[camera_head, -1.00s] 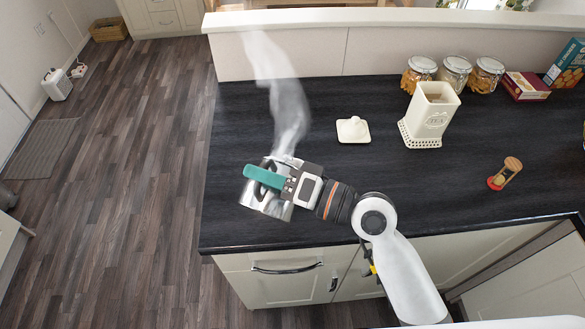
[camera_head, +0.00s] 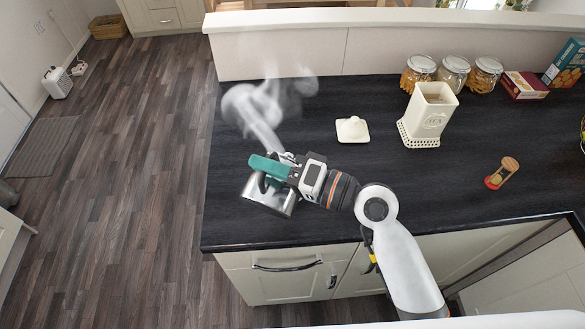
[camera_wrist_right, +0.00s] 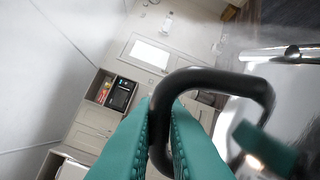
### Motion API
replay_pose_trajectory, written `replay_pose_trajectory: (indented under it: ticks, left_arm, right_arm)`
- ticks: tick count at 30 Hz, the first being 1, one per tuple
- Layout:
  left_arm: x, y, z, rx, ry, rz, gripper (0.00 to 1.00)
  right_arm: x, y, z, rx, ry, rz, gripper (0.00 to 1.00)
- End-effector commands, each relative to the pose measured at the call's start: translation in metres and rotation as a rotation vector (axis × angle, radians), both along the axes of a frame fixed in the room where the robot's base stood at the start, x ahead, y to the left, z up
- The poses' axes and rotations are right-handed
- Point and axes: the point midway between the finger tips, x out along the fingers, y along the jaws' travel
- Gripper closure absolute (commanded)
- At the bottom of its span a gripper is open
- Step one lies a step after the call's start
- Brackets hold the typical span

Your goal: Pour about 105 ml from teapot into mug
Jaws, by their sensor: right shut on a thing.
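A shiny metal teapot (camera_head: 270,199) with a black handle is held near the left front edge of the dark counter. My right gripper (camera_head: 267,167) has teal fingers shut on the handle. In the right wrist view the handle (camera_wrist_right: 245,79) passes between the fingers (camera_wrist_right: 160,132), and the metal body (camera_wrist_right: 296,98) shows at the right. The teapot looks tilted; its spout is not clear, and I cannot tell whether liquid flows. Steam (camera_head: 262,110) rises behind it. I do not see the mug; it may be hidden behind the teapot. My left gripper is out of view.
The counter's middle is clear.

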Motion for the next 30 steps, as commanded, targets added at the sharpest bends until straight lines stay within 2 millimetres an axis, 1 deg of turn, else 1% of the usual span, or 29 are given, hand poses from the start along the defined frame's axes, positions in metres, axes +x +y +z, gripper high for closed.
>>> replay_pose_trajectory:
  ticks: [5,6,8,9,12,14,16,18,20,27,30]
  left_arm:
    - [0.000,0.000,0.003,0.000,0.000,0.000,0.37]
    - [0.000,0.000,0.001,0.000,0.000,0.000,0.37]
    - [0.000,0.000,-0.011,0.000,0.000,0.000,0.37]
    - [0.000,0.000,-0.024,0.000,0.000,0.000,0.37]
    - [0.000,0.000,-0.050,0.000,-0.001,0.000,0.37]
    - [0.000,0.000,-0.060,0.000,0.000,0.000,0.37]
    - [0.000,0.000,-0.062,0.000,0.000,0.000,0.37]
    - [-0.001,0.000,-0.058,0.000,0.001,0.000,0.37]
    - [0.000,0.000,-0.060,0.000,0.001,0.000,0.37]
    - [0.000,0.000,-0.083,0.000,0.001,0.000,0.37]
    - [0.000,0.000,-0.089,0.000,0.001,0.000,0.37]
  right_arm:
    - [0.004,-0.002,0.003,0.009,0.012,-0.001,1.00]
    - [0.002,-0.001,0.001,0.007,0.008,-0.001,1.00]
    - [-0.009,0.004,-0.008,-0.013,-0.035,0.001,1.00]
    - [-0.015,0.007,-0.018,-0.038,-0.085,0.003,1.00]
    - [-0.033,0.015,-0.039,-0.112,-0.234,0.003,1.00]
    - [-0.042,0.020,-0.047,-0.149,-0.312,0.004,1.00]
    - [-0.045,0.022,-0.048,-0.172,-0.361,0.000,1.00]
    - [-0.045,0.022,-0.044,-0.176,-0.371,-0.001,1.00]
    - [-0.046,0.022,-0.046,-0.180,-0.380,-0.001,1.00]
    - [-0.060,0.029,-0.070,-0.241,-0.503,0.001,1.00]
    - [-0.065,0.032,-0.077,-0.266,-0.555,-0.001,1.00]
